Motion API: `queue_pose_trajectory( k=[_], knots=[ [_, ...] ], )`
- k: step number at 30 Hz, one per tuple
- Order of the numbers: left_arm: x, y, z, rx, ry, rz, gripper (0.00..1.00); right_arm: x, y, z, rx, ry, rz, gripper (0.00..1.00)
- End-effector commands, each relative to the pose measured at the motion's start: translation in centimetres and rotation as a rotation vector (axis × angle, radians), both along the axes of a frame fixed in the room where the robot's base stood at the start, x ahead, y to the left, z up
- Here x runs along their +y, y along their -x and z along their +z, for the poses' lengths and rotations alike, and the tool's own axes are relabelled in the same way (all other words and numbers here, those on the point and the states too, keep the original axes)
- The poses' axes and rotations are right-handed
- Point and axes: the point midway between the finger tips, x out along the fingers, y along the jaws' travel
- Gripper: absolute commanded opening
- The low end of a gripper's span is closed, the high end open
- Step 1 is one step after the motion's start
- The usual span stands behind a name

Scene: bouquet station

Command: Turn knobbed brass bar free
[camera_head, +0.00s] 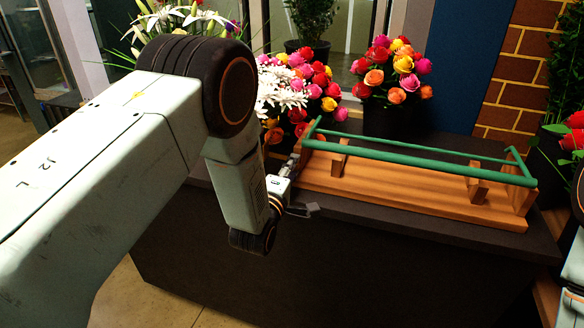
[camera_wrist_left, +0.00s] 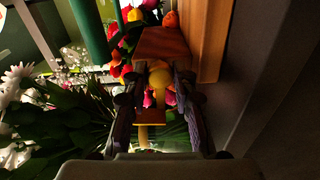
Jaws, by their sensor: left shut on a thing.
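A wooden rack (camera_head: 420,194) with green rails (camera_head: 430,160) stands on the dark counter. In the head view my left gripper (camera_head: 298,190) is at the rack's left end. In the left wrist view the two dark fingers of this gripper (camera_wrist_left: 156,92) are closed around a yellow rounded knob (camera_wrist_left: 160,76) in front of the rack's wooden end (camera_wrist_left: 160,45). I take the knob to be part of the knobbed brass bar. A pale yellow length shows below, between the fingers. The bar is not distinguishable in the head view. My right gripper is not in view.
Potted roses (camera_head: 395,75) stand behind the rack, and white flowers (camera_head: 285,92) and mixed roses stand near my left wrist. Red blooms in a dark pot are at the far right. The front strip of the counter (camera_head: 400,235) is clear.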

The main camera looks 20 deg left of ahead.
Motion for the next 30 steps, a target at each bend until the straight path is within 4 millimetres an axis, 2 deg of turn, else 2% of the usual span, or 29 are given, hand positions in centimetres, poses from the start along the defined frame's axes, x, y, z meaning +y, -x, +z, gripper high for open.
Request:
queue_pose_trajectory(
  k=[9,21,22,30],
  knots=[
    [0.12,-0.04,0.11,-0.001,0.067,0.004,0.0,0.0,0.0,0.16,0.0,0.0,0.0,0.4],
    [0.12,-0.03,0.08,0.0,0.072,0.004,0.0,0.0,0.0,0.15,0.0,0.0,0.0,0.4],
    [0.12,-0.03,0.08,0.0,0.072,0.004,0.28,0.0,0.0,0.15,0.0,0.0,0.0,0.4],
    [0.06,-0.01,0.03,0.001,0.07,0.002,0.5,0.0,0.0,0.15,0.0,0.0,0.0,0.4]
  ],
)
